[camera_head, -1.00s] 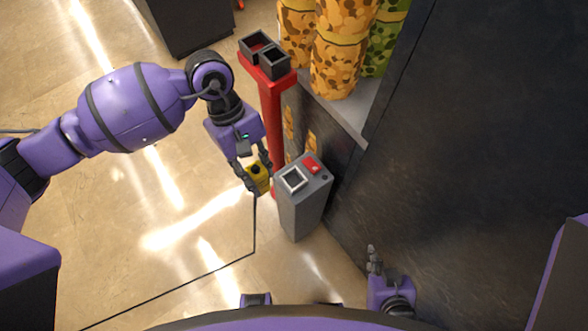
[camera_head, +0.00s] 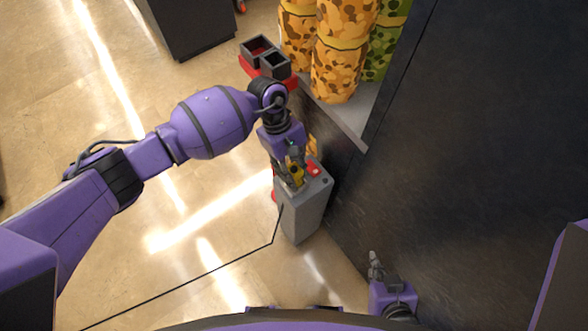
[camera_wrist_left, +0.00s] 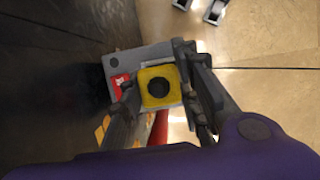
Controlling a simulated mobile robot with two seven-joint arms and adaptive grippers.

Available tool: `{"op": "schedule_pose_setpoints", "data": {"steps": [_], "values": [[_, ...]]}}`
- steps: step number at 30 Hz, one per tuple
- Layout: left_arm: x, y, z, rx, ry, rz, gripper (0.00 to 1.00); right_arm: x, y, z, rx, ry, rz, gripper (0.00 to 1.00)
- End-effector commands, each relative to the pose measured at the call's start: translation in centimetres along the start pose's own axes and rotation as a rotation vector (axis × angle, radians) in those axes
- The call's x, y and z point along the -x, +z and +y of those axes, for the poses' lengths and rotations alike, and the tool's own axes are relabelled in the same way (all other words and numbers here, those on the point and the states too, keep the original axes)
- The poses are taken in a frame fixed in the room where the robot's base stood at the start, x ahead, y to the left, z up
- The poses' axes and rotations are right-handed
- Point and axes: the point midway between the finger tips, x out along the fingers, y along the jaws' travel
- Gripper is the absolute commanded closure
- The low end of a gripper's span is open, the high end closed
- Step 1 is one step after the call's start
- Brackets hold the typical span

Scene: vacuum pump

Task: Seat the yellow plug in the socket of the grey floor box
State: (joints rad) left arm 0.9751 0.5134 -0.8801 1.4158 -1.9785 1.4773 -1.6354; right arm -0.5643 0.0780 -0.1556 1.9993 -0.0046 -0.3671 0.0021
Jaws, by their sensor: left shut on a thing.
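The yellow plug (camera_head: 296,173) is between the fingers of my left gripper (camera_head: 290,178), which is shut on it. The plug is over the socket end of the grey floor box (camera_head: 304,212). In the left wrist view the yellow plug (camera_wrist_left: 158,86) covers most of the socket (camera_wrist_left: 146,68), whose pale rim shows around it. I cannot tell whether the plug is in the socket or just above it. The fingers of the left gripper (camera_wrist_left: 160,95) flank the plug. My right gripper (camera_head: 375,266) is low beside the dark wall, too small to read its jaws.
A red stand with dark bins (camera_head: 266,60) and patterned cylinders (camera_head: 338,50) are behind. A dark wall (camera_head: 450,160) is at right.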

Motion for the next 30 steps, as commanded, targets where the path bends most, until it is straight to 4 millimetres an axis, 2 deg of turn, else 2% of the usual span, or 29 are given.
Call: {"op": "schedule_pose_setpoints", "data": {"steps": [4, 9, 10, 14, 23, 25, 30], "values": [[0.1, 0.0, 0.0, 0.000, 0.001, 0.000, 0.98, -0.1, -0.5, 0.0, 0.001, -0.001, 0.008, 1.00], [-0.4, -0.1, 0.0, 0.000, 0.000, -0.001, 0.98, -0.3, 0.2, -0.1, 0.002, -0.001, -0.001, 1.00], [-0.4, -0.1, 0.0, 0.000, -0.001, -0.001, 0.68, -0.3, 0.2, -0.1, 0.002, -0.001, -0.001, 1.00], [-0.3, -0.1, 0.0, 0.000, 0.000, 0.000, 0.51, -0.1, 0.3, 0.0, 0.001, 0.000, -0.004, 1.00], [-0.2, -0.1, 0.0, 0.000, 0.001, 0.000, 0.51, 0.2, 0.9, 0.1, -0.001, 0.002, -0.014, 1.00], [0.3, 0.1, 0.1, 0.000, 0.002, 0.001, 0.51, 0.4, 0.4, 0.1, -0.001, 0.003, -0.009, 1.00], [2.5, -0.1, 0.0, -0.002, 0.001, 0.004, 0.51, 0.3, 1.0, 0.1, -0.002, 0.003, -0.016, 1.00]]}}
